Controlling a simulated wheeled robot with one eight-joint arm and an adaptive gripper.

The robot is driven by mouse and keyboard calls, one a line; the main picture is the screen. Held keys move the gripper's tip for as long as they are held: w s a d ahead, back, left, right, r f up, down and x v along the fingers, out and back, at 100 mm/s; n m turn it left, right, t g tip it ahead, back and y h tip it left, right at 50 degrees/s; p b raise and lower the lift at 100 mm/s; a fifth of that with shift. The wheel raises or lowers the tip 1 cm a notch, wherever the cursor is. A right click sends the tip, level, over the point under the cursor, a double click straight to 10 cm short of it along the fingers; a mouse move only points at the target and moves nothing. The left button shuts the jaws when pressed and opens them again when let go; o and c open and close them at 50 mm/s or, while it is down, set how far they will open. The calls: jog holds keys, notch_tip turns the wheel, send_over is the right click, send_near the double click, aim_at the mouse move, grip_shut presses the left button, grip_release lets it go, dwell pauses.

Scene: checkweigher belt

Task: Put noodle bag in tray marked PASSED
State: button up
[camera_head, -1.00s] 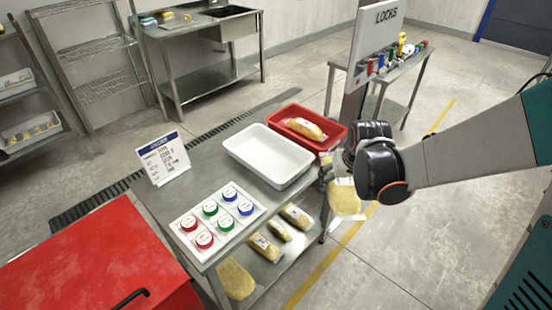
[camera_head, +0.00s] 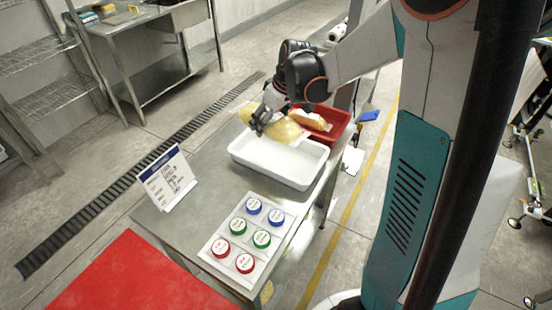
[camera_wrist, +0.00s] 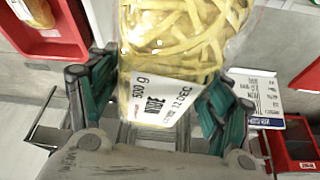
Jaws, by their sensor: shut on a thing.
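A clear bag of yellow noodles (camera_head: 278,130) with a white label is in my gripper (camera_head: 262,120). In the wrist view the bag (camera_wrist: 185,45) fills the space between the green fingers, its label reading 500 g. My gripper is shut on it and holds it over the far end of a white tray (camera_head: 310,178). The white tray's visible floor is empty. A red tray (camera_head: 345,118) stands just behind it and holds another yellow bag (camera_head: 308,118). I cannot read a PASSED mark on either tray.
A white sign card (camera_head: 168,180) stands at the left of the steel table (camera_head: 205,200). A board with red, green and blue round caps (camera_head: 262,238) lies in front of the white tray. A red surface (camera_head: 130,280) is at the lower left.

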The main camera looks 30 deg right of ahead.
aim_at(275, 158)
jog(key=shift+n+y, duration=0.4)
jog(key=shift+n, duration=0.5)
jog(key=d+r, duration=0.1)
jog(key=d, duration=0.1)
jog(key=w+d+r, duration=0.1)
jog(key=d, duration=0.1)
jog(key=shift+w+r, duration=0.2)
jog(key=shift+r, duration=0.2)
notch_tip(275, 158, down, 20)
jog(key=b, duration=0.6)
jog(key=shift+d+r, duration=0.15)
jog(key=shift+b, duration=0.3)
jog(key=o, duration=1.6)
jog(key=shift+o, duration=0.2)
jog(key=p+v, duration=0.4)
jog(key=v, duration=0.8)
jog(key=shift+w, duration=0.25)
jog(key=shift+r, duration=0.1)
